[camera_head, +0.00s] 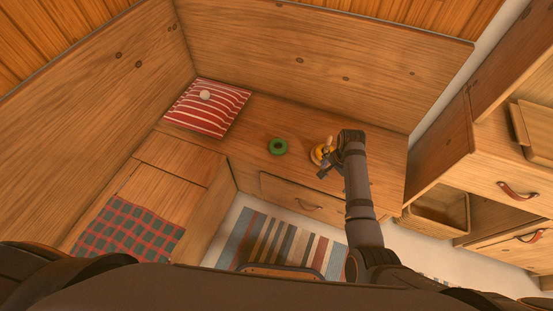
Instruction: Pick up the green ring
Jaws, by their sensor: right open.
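The green ring (278,147) lies flat on the wooden bench top, near its middle. My right gripper (325,165) is over the bench to the right of the ring, apart from it, and is open. It is beside a yellow object (318,153) that it partly hides; I cannot tell whether they touch. My left gripper is not in view.
A red-and-white striped cushion (208,106) with a small pale round object (205,95) on it lies left of the ring. High wooden panels back the bench. Drawers with leather pulls (518,191) stand at the right. A striped rug (275,244) lies on the floor.

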